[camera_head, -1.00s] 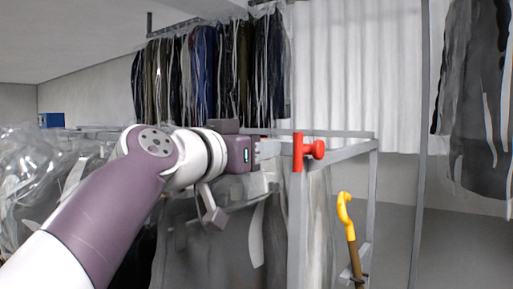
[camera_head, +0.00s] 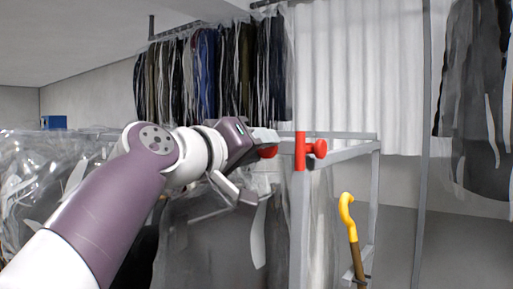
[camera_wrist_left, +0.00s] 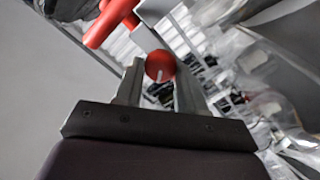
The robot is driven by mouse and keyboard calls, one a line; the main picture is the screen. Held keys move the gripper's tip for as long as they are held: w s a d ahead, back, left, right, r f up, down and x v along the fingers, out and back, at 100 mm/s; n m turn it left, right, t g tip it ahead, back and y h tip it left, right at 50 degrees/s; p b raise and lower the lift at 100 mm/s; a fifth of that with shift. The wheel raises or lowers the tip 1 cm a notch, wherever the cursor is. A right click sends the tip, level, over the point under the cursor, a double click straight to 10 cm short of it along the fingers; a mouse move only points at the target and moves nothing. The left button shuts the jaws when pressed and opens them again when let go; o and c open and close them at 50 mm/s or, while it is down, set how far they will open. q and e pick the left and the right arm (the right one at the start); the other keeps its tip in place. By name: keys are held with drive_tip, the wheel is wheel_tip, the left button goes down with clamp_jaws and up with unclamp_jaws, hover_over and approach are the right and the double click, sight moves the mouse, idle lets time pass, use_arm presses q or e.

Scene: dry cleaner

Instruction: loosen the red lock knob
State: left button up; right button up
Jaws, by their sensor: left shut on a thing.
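A red lock knob (camera_head: 268,152) sticks out on the left side of the grey rack post, beside a red collar (camera_head: 299,152). My left gripper (camera_head: 266,142) is shut on this knob, rolled over to a tilt. In the left wrist view the round red knob (camera_wrist_left: 160,66), with a pale mark on its face, sits between the two grey fingers. A second red knob (camera_head: 320,148) sticks out to the right of the collar, clear of my gripper. My right gripper is not in view.
The grey rack frame (camera_head: 300,230) stands under and behind the collar. Bagged garments (camera_head: 215,240) hang below my left forearm. A yellow hook handle (camera_head: 346,212) stands at the lower right. More clothes (camera_head: 210,70) hang behind.

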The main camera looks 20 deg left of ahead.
use_arm(q)
drive_tip(key=n, duration=0.6)
drive_tip(key=n+p, duration=0.1)
drive_tip(key=n, duration=0.2)
drive_tip(key=shift+a+f+n, duration=0.1)
drive_tip(key=shift+f+n, duration=0.2)
drive_tip(key=shift+n, duration=0.1)
idle(0.4)
drive_tip(key=o, duration=1)
drive_tip(key=shift+w, duration=0.1)
drive_tip(key=shift+o, duration=0.2)
